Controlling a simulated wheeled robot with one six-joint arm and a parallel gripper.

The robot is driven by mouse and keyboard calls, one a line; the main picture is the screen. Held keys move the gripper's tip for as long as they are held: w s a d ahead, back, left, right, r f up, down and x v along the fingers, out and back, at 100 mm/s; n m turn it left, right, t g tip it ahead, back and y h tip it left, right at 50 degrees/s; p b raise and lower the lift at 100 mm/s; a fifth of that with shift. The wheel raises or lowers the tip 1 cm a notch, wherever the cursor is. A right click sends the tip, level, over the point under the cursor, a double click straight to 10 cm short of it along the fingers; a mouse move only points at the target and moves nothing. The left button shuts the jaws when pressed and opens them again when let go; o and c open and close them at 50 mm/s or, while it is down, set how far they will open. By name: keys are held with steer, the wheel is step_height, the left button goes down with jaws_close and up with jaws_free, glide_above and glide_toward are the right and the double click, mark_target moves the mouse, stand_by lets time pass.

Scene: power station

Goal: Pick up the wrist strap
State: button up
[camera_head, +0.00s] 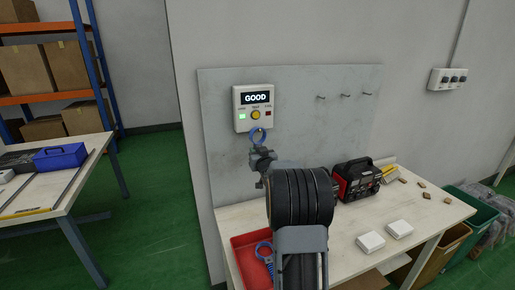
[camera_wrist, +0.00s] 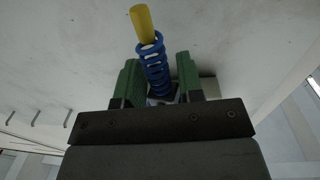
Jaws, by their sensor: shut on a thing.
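My gripper (camera_head: 262,157) is raised in front of the grey wall panel, just below the white tester box (camera_head: 253,108). The tester reads GOOD, with a green light lit and a yellow round button. A blue wrist strap with a ring end (camera_head: 258,136) stands up from my gripper. In the wrist view my green-fingered gripper (camera_wrist: 157,90) is shut on the blue coiled strap (camera_wrist: 153,68). A yellow cylinder (camera_wrist: 143,22) shows at the strap's far end; I cannot tell if they touch. A second blue strap (camera_head: 265,251) lies in the red tray (camera_head: 243,266).
The workbench (camera_head: 437,213) carries a red-black machine (camera_head: 357,180), two white boxes (camera_head: 371,242) and small brown pieces. Hooks (camera_head: 343,96) stick out of the panel at right. Another table (camera_head: 75,190) with a blue toolbox (camera_head: 60,156) stands left. Green floor between is clear.

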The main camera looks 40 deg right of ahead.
steer(key=shift+r, duration=0.15)
steer(key=shift+r, duration=0.65)
steer(key=b+v, duration=0.2)
steer(key=v, duration=1.6)
